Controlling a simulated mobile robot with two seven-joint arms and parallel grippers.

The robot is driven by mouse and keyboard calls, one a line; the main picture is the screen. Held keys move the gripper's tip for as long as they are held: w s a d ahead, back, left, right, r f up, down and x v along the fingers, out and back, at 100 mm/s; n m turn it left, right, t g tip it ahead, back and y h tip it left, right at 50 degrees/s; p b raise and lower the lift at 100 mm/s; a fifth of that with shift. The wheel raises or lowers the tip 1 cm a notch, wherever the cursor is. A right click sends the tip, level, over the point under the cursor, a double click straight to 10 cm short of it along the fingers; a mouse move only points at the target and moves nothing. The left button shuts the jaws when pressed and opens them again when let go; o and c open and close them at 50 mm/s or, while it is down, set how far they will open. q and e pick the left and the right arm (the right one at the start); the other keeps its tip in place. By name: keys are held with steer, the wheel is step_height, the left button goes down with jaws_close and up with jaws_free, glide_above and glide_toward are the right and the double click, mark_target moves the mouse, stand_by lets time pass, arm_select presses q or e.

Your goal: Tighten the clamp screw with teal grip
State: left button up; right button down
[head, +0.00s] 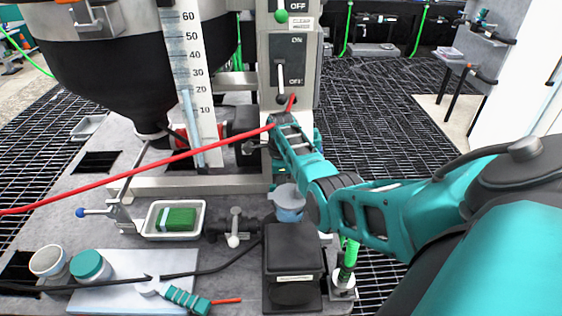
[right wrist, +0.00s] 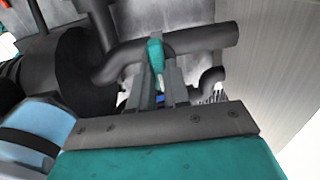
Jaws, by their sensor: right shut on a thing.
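The teal grip of the clamp screw (right wrist: 155,55) stands between the fingers of my right gripper (right wrist: 160,84) in the right wrist view. The fingers are shut on it, beside a dark bent pipe. In the head view my right arm reaches in from the right, and its far end lies against the grey panel post behind the bench. The clamp screw and the fingertips cannot be made out there. My left gripper is not in view.
A red hose (head: 140,170) crosses from the left to the post. A dark hopper (head: 100,75) stands at the back left. The bench holds a tray (head: 152,234) with a green sponge (head: 177,219), a teal-lidded jar (head: 88,266), a teal-handled tool (head: 186,299) and a black box (head: 293,252).

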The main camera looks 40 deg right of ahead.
steer(key=shift+d, duration=0.1)
steer(key=c, duration=1.1)
jaws_free()
step_height(320, 180, up, 13)
